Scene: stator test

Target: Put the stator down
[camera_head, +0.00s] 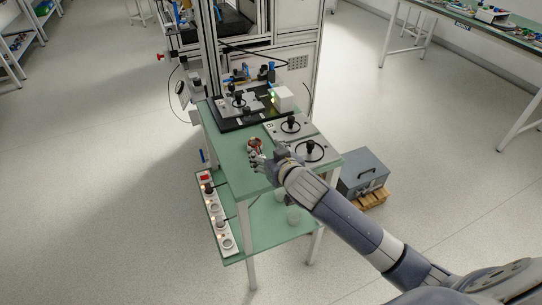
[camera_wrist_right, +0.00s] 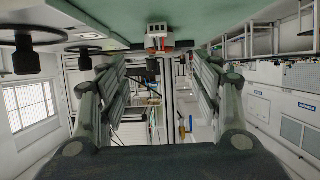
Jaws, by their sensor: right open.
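A small grey and orange piece (camera_wrist_right: 158,40) by the green surface, ahead between the fingers, looks like the stator. Whether any finger touches it I cannot tell. My left gripper is out of view.
The green table (camera_head: 228,172) carries grey plates with black knobs and rings (camera_head: 309,150) close right of my gripper. A black fixture (camera_head: 238,105) and white box (camera_head: 283,98) stand behind. A power strip (camera_head: 215,213) hangs along the left side. A grey case (camera_head: 364,172) stands right.

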